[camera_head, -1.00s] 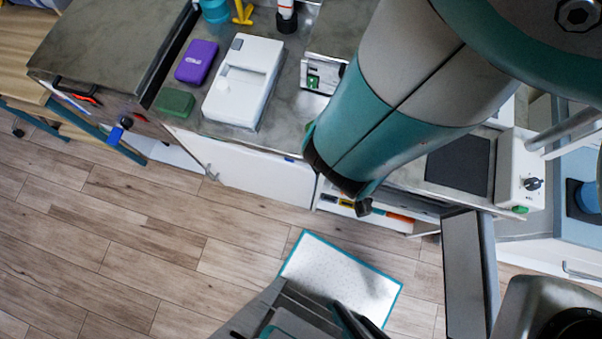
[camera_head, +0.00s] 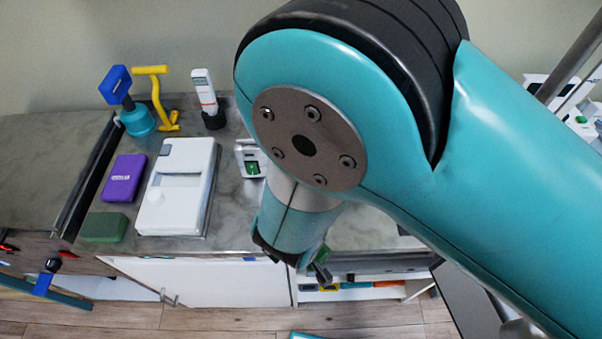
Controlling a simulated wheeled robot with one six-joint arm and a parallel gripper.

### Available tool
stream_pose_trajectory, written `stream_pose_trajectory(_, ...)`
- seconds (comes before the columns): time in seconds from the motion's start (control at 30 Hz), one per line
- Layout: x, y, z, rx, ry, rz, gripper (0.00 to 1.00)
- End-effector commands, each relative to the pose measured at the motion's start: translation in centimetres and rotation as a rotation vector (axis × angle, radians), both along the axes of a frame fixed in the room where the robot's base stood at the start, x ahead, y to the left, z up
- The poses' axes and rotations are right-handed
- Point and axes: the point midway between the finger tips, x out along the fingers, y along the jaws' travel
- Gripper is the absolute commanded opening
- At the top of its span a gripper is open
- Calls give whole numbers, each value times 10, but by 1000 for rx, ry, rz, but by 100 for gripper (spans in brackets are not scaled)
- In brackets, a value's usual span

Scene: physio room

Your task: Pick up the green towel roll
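I see no thing that is clearly a towel roll. A dark green, rounded block (camera_head: 103,227) lies at the front left edge of the grey counter. It is the only mostly green object lying there, and I cannot tell whether it is a roll. My arm crosses the right half of the view, with its far end in front of the counter's front edge, well to the right of the green block.
On the counter (camera_head: 225,228), a purple case (camera_head: 124,178) and a white device (camera_head: 178,190) stand near the green block. Behind are a teal dome with blue top (camera_head: 137,122), a yellow stand (camera_head: 158,100) and a white-red handheld device (camera_head: 205,95). A small silver device (camera_head: 251,160) sits beside my arm.

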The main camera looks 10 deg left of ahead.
Motion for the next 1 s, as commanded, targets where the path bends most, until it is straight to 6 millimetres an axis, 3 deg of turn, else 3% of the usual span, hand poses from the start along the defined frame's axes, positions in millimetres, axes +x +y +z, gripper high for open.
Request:
stream_pose_trajectory(0.03, 2, 1, -9, 0, 0, -1, 100)
stream_pose_trajectory(0.27, 3, 2, -7, 0, 0, 0, 100)
stream_pose_trajectory(0.47, 3, 2, -7, 0, 0, 0, 54)
stream_pose_trajectory(0.57, 3, 2, -7, 0, -1, 0, 48)
stream_pose_trajectory(0.83, 3, 2, -4, 0, -1, 0, 47)
stream_pose_trajectory(1.0, 4, 3, 11, 4, -2, 0, 47)
